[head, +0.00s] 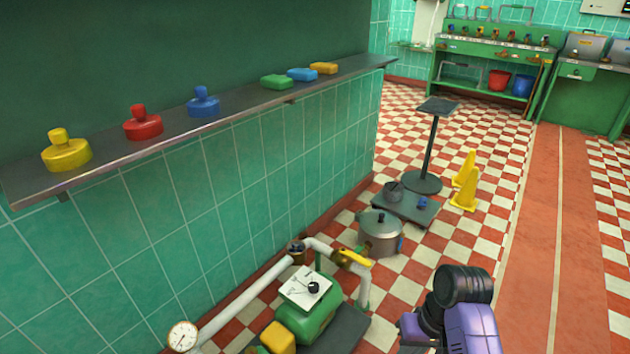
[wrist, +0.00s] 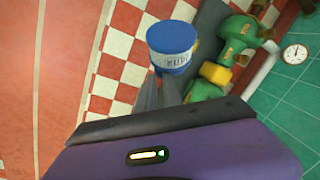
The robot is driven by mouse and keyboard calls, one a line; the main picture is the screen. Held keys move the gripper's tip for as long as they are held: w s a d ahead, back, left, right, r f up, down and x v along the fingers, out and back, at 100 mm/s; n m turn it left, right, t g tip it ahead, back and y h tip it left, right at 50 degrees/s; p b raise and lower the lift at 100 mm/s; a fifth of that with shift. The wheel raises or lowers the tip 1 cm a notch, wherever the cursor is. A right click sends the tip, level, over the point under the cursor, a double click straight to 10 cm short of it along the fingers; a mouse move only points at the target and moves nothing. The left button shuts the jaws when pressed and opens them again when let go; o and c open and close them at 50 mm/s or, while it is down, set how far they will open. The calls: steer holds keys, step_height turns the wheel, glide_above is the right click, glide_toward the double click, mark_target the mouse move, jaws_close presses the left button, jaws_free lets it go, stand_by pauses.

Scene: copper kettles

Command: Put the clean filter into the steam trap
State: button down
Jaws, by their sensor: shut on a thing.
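My gripper (wrist: 171,80) is shut on a blue-capped cylinder (wrist: 172,38) with a pale, marked side, which looks like the clean filter. It is held beyond the fingertips over the checkered floor. In the head view my arm hides the gripper and the filter. A white pipe (head: 248,296) runs along the tiled wall, with a brass, dark-topped fitting (head: 296,249) that may be the steam trap; I cannot tell for sure. A yellow-handled valve (head: 353,258) sits beside it.
The red walkway (head: 585,240) is clear.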

steer(key=s+r+p, duration=0.3)
steer(key=r+p, duration=0.6)
steer(key=s+r+p, duration=0.3)
steer(key=r+p, duration=0.6)
steer(key=shift+s+a+p, duration=0.15)
steer(key=shift+s+p, duration=0.15)
steer(key=shift+a, duration=0.1)
